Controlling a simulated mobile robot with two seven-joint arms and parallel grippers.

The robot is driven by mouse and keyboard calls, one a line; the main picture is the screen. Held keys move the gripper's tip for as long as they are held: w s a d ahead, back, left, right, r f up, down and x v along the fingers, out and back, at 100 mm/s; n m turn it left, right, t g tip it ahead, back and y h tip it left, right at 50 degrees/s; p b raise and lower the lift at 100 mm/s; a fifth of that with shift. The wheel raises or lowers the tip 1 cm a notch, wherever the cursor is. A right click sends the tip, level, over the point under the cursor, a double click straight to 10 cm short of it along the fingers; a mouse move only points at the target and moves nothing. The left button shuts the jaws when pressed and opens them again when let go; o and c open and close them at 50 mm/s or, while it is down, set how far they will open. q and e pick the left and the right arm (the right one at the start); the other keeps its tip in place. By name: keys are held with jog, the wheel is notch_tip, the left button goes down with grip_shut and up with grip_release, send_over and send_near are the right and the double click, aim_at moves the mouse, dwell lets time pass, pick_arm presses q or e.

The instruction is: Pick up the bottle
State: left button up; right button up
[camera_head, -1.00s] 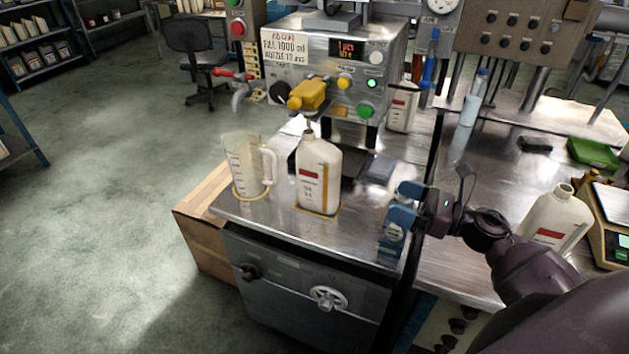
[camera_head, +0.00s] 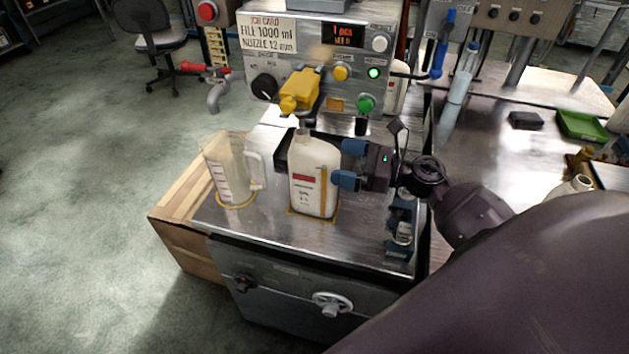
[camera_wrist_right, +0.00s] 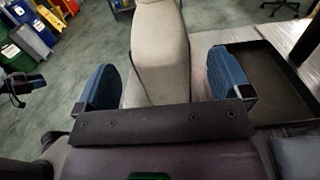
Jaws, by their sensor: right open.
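The bottle (camera_head: 313,176) is white with a red label and an amber side strip. It stands upright on the steel table under the yellow nozzle (camera_head: 300,90) of the filling machine. My right gripper (camera_head: 347,164) is open just right of the bottle, its blue fingers pointing at it. In the right wrist view the bottle (camera_wrist_right: 160,55) rises ahead, between the two spread blue fingers (camera_wrist_right: 165,80). I see no sign of the bottle being gripped.
A clear measuring jug (camera_head: 230,170) stands close left of the bottle. A blue clamp-like fixture (camera_head: 401,225) sits at the table's right front. Another white bottle (camera_head: 395,95) stands behind by the machine. A green tray (camera_head: 582,125) lies on the right bench.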

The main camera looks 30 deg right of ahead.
aim_at(322, 156)
jog(key=p+x, duration=0.1)
jog(key=x, duration=0.4)
jog(key=shift+w+a, duration=0.15)
jog(key=shift+a, duration=0.05)
pick_arm(q)
jog(key=shift+w+d+r+t, duration=0.15)
jog(key=shift+w+r, duration=0.2)
jog(key=shift+r, duration=0.3)
jog(key=shift+w+a+r+t, duration=0.15)
jog(key=shift+w+r, duration=0.2)
jog(key=shift+r, duration=0.25)
jog(key=shift+d, duration=0.1)
pick_arm(e)
jog(key=c, duration=1.3)
grip_shut()
pick_arm(q)
jog(key=shift+s+f, duration=0.2)
jog(key=shift+s, duration=0.1)
pick_arm(e)
jog(key=shift+r, duration=0.1)
